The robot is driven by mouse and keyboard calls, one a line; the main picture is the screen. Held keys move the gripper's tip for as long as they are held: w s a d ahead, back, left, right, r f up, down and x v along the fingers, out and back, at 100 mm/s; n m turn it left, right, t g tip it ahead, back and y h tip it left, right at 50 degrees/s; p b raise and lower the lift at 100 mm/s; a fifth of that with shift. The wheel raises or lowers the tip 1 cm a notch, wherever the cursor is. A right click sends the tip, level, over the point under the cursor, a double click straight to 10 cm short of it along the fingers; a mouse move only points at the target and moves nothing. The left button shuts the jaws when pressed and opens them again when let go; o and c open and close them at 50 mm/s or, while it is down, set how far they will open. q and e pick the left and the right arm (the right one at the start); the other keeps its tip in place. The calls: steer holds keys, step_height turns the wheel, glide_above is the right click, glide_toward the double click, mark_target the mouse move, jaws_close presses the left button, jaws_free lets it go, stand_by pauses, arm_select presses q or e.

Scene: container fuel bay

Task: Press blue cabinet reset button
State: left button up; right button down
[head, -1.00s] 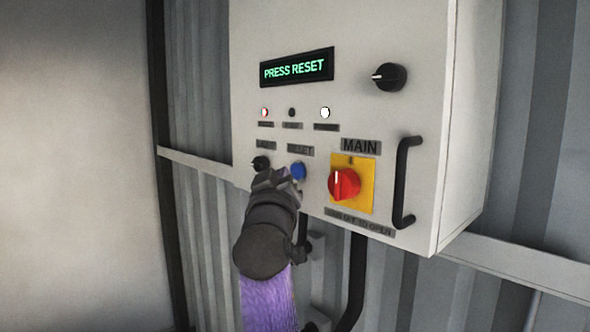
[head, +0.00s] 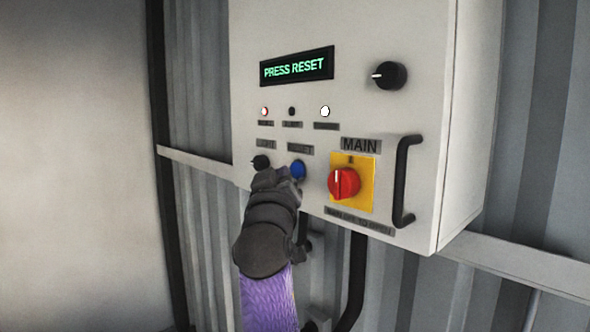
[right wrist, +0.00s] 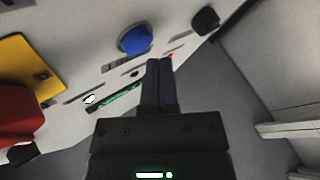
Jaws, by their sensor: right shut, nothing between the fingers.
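The blue reset button (head: 298,169) is on the front of the white cabinet (head: 420,90), under a label that reads RESET. It also shows in the right wrist view (right wrist: 134,40). My right gripper (head: 287,176) is shut and empty, just in front of the panel at the button's lower left. In the right wrist view its closed fingertips (right wrist: 159,62) lie just beside the button in the picture. I cannot tell whether they touch it. The display (head: 297,67) reads PRESS RESET in green. My left gripper is out of view.
A red main switch (head: 344,184) on a yellow plate (head: 366,172) is right of the button. A black knob (head: 261,162) is to its left. A black handle (head: 404,181) and another knob (head: 388,76) are farther right. Two small lamps glow red and white.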

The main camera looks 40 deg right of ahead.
stand_by(0.8)
steer(key=shift+d+f, duration=0.1)
steer(key=shift+d, duration=0.35)
steer(key=shift+d+p, duration=0.35)
steer(key=shift+d, duration=0.05)
stand_by(0.5)
steer(key=shift+a, duration=0.8)
steer(key=shift+s+a+b, duration=0.15)
steer(key=shift+a+b, duration=0.15)
steer(key=shift+a, duration=1)
steer(key=shift+s+a+b, duration=0.1)
steer(key=shift+a+b, duration=0.2)
steer(key=shift+a, duration=0.95)
